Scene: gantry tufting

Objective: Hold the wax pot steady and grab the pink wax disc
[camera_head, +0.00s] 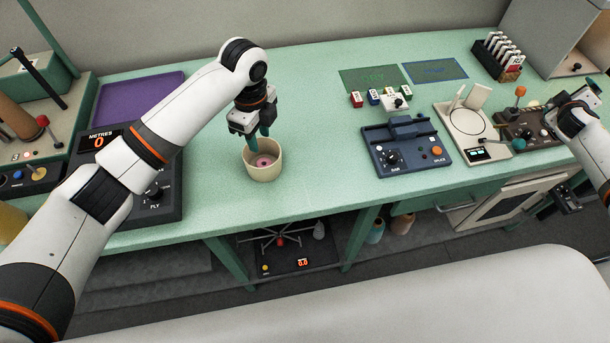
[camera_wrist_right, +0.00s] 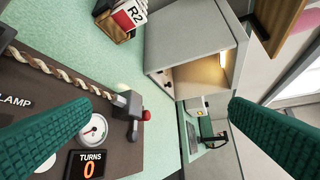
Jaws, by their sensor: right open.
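The cream wax pot (camera_head: 262,174) stands upright on the green bench, left of centre in the head view. The pink wax disc (camera_head: 264,161) lies inside it, low in the pot. My left gripper (camera_head: 258,141) points down at the pot's far rim, its teal fingers close to or at the wall. The fingers overlap the rim in the picture, so I cannot tell whether they grip it. My right gripper (camera_wrist_right: 160,108) is open and empty in the right wrist view, far to the right of the pot. The pot and disc do not show in that view.
A METRES counter box (camera_head: 151,205) stands left of the pot, with a purple mat (camera_head: 140,96) behind. A blue splice device (camera_head: 406,148) and a cream scale (camera_head: 470,133) are to the right. The TURNS clamp device (camera_wrist_right: 118,160) lies below my right gripper. Bench between pot and splice device is clear.

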